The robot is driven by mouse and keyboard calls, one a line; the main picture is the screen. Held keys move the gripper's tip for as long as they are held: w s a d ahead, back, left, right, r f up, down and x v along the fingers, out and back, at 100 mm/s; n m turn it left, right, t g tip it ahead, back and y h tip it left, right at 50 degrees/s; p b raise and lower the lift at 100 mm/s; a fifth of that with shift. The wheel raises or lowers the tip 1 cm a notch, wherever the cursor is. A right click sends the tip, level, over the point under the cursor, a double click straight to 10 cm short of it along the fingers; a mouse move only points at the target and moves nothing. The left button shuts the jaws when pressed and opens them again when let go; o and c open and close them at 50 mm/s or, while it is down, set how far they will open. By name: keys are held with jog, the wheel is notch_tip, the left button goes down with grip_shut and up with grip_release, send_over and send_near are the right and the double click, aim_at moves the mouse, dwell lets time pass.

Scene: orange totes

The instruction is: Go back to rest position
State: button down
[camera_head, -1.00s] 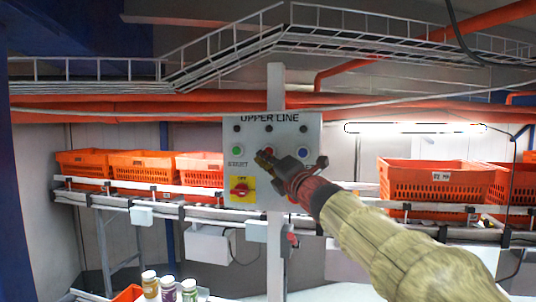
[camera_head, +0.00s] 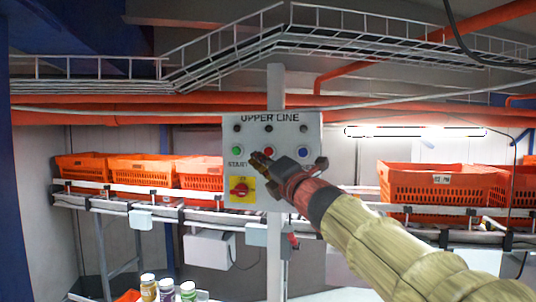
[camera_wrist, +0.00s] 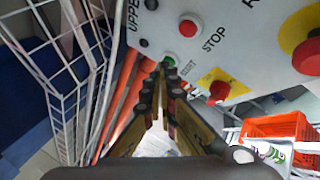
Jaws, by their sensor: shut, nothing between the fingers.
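My gripper (camera_head: 258,159) is in front of the grey "UPPER LINE" control panel (camera_head: 240,129), its fingers together and empty. In the head view its tip lies between the green button (camera_head: 238,151) and the red button (camera_head: 268,152), just below them. A blue button (camera_head: 303,152) sits to the right. A red rotary switch (camera_head: 240,187) on a yellow plate is at lower left of the panel. In the wrist view the closed fingertips (camera_wrist: 160,72) overlap the panel edge near the green button (camera_wrist: 169,61). I cannot tell exactly how far the tips are from the panel.
Orange totes stand on the conveyor line at left (camera_head: 140,168) and right (camera_head: 432,180). Several bottles (camera_head: 168,291) stand at lower left. A white metal post (camera_head: 275,90) carries the panel. A wire cable tray (camera_head: 220,60) runs overhead.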

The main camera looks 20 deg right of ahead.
jog(key=s+d+f+m+g+h+b, duration=0.2)
jog(key=s+f+m+h+b, duration=0.25)
jog(key=f, duration=0.55)
jog(key=s+d+f+m+g+h+b, duration=0.1)
jog(key=s+d+f+m+g+b, duration=0.15)
jog(key=s+f+m, duration=0.6)
jog(key=s+d+f+m+g+h+b, duration=0.1)
jog(key=d+f+m+h+b, duration=0.2)
jog(key=f, duration=1)
jog(key=s+a+f+m+g+y+b, duration=0.1)
jog(key=s+a+f+m+g+b, duration=0.1)
jog(key=s+f, duration=0.6)
jog(key=s+a+f+m+g+y+b, duration=0.1)
jog(key=s+f+m+g+b, duration=0.3)
jog(key=s+f, duration=0.4)
jog(key=s+a+f+m+g+y+b, duration=0.1)
jog(key=s+a+f+m+g+b, duration=0.2)
jog(key=s+f, duration=0.6)
notch_tip(320, 180, down, 9)
jog(key=shift+a+r+m, duration=0.1)
jog(key=shift+a+m, duration=0.1)
jog(key=shift+m, duration=0.9)
jog(key=shift+y, duration=0.25)
